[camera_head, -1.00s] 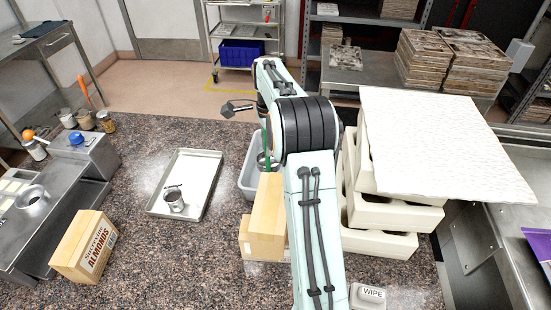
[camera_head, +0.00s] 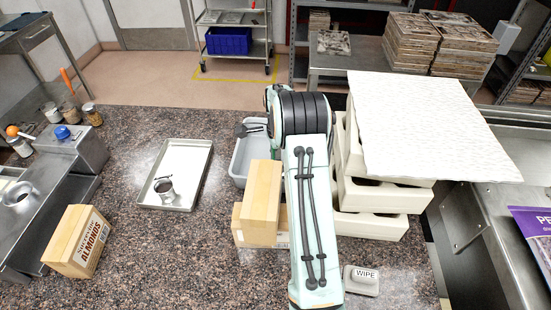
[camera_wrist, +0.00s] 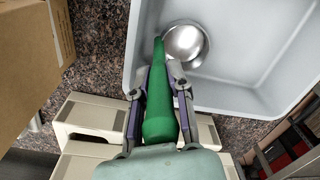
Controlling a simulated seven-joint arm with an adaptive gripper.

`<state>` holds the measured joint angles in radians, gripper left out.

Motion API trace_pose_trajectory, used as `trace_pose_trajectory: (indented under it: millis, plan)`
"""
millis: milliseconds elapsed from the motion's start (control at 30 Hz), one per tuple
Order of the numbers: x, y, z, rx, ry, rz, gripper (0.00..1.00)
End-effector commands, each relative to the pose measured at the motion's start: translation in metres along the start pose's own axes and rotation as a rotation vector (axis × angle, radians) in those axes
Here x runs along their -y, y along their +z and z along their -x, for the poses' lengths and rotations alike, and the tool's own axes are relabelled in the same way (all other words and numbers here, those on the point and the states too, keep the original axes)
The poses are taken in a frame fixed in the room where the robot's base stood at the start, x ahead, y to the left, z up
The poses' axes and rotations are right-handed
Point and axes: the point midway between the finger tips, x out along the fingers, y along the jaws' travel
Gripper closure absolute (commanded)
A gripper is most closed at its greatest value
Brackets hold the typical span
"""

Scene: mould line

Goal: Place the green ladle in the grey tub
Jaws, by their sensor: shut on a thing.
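The green ladle (camera_wrist: 161,112) has a green handle and a round shiny metal bowl (camera_wrist: 186,44). My gripper (camera_wrist: 159,82) is shut on the handle, with one finger on each side. In the wrist view the bowl shows against the inside of the grey tub (camera_wrist: 250,88), near its left wall. The handle crosses the tub's near rim. I cannot tell whether the bowl touches the tub floor.

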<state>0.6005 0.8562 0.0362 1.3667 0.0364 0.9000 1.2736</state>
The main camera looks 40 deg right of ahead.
Motion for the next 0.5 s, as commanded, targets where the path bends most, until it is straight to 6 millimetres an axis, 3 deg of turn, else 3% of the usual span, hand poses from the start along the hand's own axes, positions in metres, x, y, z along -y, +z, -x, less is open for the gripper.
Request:
trace_pose_trajectory:
  millis: [200,233,300,500]
  plan:
    - [0.0002,-0.0001,-0.0022,0.0,0.0,0.0,1.0]
    - [-0.0001,0.0,-0.0029,0.0,0.001,-0.001,0.8]
    - [0.0,0.0,-0.0026,0.0,0.0,-0.001,0.58]
    - [0.0,0.0,-0.0024,0.0,0.0,0.0,0.56]
